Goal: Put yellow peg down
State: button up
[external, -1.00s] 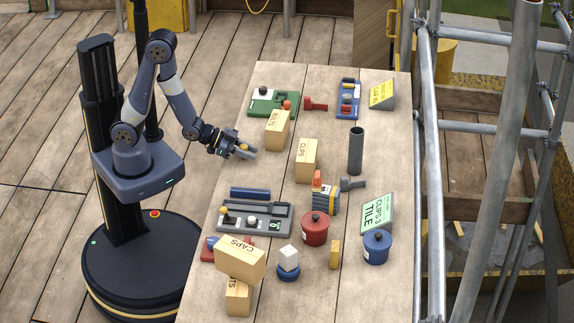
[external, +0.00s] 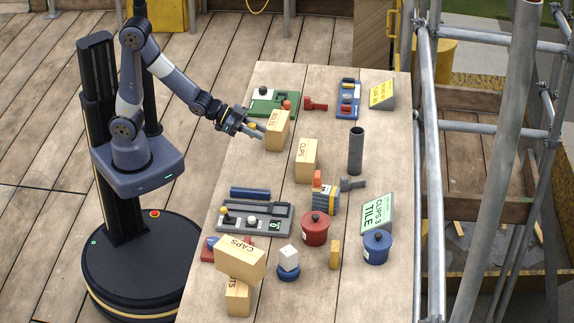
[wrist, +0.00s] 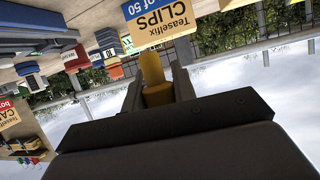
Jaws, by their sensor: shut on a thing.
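My gripper (external: 254,132) is shut on the yellow peg, just left of the tan carton at the far part of the table. In the wrist view the yellow peg (wrist: 153,72) stands out between the two fingers. In the external view only a small yellow bit of the peg (external: 252,126) shows, as the fingers hide most of it. The gripper appears to be held above the table (external: 375,260), near its left edge. I cannot tell how high.
A tan carton (external: 278,131) is close to the fingertips. A green board (external: 264,106) lies behind it. A CLIPS carton (external: 306,161) stands to the right. A grey board (external: 278,228) with several pieces lies nearer the front. The table's left strip between the boards is clear.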

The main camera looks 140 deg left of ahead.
jog(key=w+d+r+m+t+h+p, duration=0.1)
jog(key=w+d+m+h+p, duration=0.3)
jog(key=w, duration=0.9)
jog(key=w+d+m+t+h+p, duration=0.15)
jog(key=w+d+m+h, duration=0.4)
jog(key=w, duration=0.75)
jog(key=shift+h, duration=0.45)
jog(key=f+b, duration=0.1)
jog(key=f, duration=0.5)
jog(key=shift+w+f, duration=0.1)
jog(key=shift+w, duration=0.1)
jog(key=shift+f, duration=2.05)
jog(key=shift+b, duration=0.3)
jog(key=shift+f, duration=0.2)
jog(key=o, duration=0.9)
jog(key=shift+o, duration=0.2)
